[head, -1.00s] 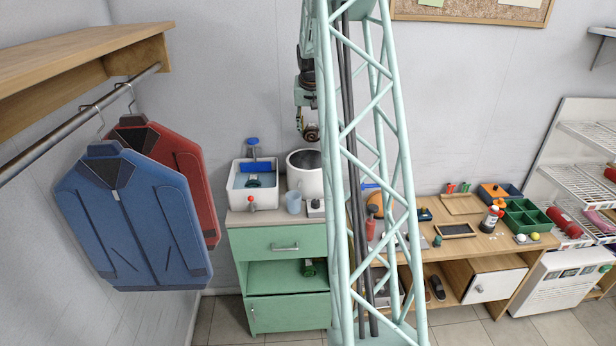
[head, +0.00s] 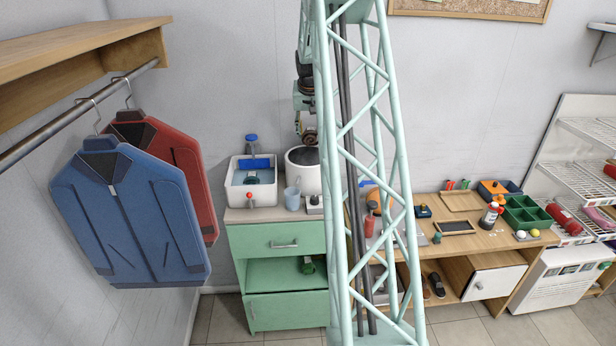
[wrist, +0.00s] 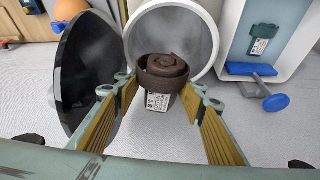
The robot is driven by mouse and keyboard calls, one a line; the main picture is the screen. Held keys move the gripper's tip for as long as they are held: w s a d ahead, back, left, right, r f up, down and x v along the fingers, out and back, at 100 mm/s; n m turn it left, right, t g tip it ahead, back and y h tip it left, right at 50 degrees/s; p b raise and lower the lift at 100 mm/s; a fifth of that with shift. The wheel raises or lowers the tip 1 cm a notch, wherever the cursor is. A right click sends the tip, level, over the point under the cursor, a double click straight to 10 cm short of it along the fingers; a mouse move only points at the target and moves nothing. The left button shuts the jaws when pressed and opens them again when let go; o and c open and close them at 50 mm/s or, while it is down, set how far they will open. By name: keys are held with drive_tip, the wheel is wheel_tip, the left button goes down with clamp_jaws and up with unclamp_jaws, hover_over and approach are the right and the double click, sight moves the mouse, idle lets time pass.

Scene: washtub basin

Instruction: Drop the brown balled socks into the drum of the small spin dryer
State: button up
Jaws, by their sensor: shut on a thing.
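The brown balled socks (wrist: 165,72) are a rolled dark brown bundle between the two fingers of my gripper (wrist: 163,88) in the wrist view. The fingers are shut on them, and a pale printed label shows at the lower side of the bundle. The small spin dryer (wrist: 207,12) is a white round tub with a grey drum, seen just beyond the socks. The socks overlap its near rim in that view. In the head view my gripper (head: 308,136) hangs just above the open dryer (head: 304,181), partly behind the mast.
A dark round lid (wrist: 86,72) stands open left of the drum in the wrist view.

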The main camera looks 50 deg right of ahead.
drive_tip(key=shift+f+b, duration=0.4)
drive_tip(key=shift+f, duration=0.9)
drive_tip(key=o, duration=0.9)
drive_tip(key=shift+r, duration=0.1)
drive_tip(key=v, duration=1.1)
drive_tip(key=shift+a+r, duration=0.15)
drive_tip(key=shift+r, duration=0.2)
